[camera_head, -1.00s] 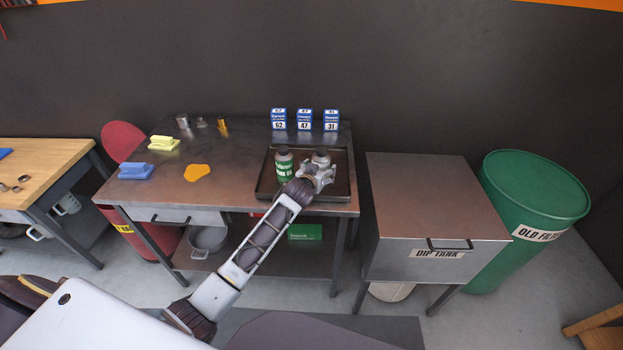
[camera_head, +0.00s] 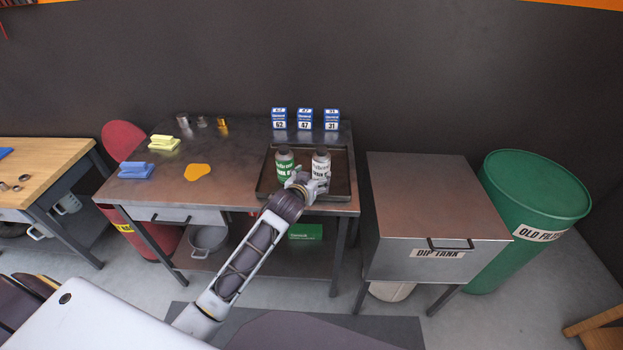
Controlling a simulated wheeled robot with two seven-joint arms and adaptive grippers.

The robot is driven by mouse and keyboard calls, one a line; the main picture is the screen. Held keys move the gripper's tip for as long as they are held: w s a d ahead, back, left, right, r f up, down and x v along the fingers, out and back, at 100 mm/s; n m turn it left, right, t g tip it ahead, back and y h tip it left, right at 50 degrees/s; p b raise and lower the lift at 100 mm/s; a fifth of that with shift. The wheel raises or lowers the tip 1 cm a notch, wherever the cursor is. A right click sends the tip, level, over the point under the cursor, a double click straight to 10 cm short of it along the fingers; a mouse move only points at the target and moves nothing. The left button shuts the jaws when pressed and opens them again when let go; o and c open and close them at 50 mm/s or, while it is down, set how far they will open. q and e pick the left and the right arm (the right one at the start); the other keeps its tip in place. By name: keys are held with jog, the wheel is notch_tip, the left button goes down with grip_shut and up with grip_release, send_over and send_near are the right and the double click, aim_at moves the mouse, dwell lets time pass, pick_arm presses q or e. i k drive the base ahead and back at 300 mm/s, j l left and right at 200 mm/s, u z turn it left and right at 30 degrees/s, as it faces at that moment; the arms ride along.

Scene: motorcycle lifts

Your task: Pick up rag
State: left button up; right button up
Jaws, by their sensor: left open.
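A blue folded cloth (camera_head: 136,170) lies at the left front of the metal table, and a yellow folded cloth (camera_head: 163,143) lies behind it. My left gripper (camera_head: 318,184) is open at the front of a dark tray (camera_head: 342,158), well to the right of the cloths. It is close in front of a white-labelled bottle (camera_head: 320,164); I cannot tell whether they touch. My right gripper is out of view.
A green bottle (camera_head: 284,165) stands in the tray beside the white one. Several blue boxes (camera_head: 304,118) and small metal parts (camera_head: 183,120) stand at the table's back. The dip tank (camera_head: 437,210) is to the right. The table's middle (camera_head: 235,150) is clear.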

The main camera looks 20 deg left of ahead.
aim_at(130, 170)
jog(key=u, duration=2)
